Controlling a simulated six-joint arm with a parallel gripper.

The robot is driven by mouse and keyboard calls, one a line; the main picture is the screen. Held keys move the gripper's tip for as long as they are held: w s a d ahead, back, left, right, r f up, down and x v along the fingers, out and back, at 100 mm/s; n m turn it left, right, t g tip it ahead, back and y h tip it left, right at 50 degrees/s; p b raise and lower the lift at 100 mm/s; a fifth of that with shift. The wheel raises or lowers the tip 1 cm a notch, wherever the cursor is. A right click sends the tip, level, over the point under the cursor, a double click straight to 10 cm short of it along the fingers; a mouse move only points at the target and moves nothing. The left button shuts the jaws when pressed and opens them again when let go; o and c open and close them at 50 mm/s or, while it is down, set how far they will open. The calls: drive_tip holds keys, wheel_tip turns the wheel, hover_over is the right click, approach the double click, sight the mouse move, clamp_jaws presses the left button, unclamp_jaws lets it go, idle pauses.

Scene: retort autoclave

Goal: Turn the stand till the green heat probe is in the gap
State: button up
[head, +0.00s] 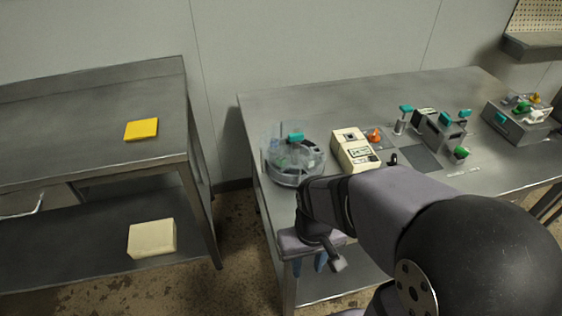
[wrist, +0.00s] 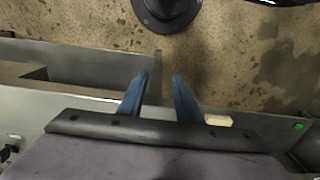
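The stand (head: 296,177) is a round grey turntable with a clear upper part and a teal knob (head: 296,137) on top. It sits at the left end of the right-hand steel table. A small green spot (head: 282,163) shows inside the stand; I cannot tell whether it is the green heat probe. The gap cannot be made out. My gripper (head: 308,264) is in front of and below the stand, past the table's front edge, apart from it. In the wrist view its two blue fingers (wrist: 158,76) are spread with nothing between them.
A cream device (head: 355,152), an orange-knobbed part (head: 375,136) and a grey block with teal handles (head: 440,132) stand right of the stand. A grey box (head: 517,125) is further right. The left table holds a yellow block (head: 141,129); a cream block (head: 152,238) lies below.

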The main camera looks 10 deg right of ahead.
drive_tip(key=o, duration=0.4)
drive_tip(key=shift+o, duration=1)
drive_tip(key=shift+r, duration=0.2)
wheel_tip(320, 180, up, 17)
drive_tip(key=t+p, duration=0.5)
drive_tip(key=p, duration=1)
hover_over(296, 134)
drive_tip(key=s, duration=0.4)
drive_tip(key=shift+w+r, duration=0.1)
drive_tip(key=shift+w, duration=0.15)
drive_tip(key=shift+p+x, duration=1.45)
drive_tip(key=shift+x, duration=2.2)
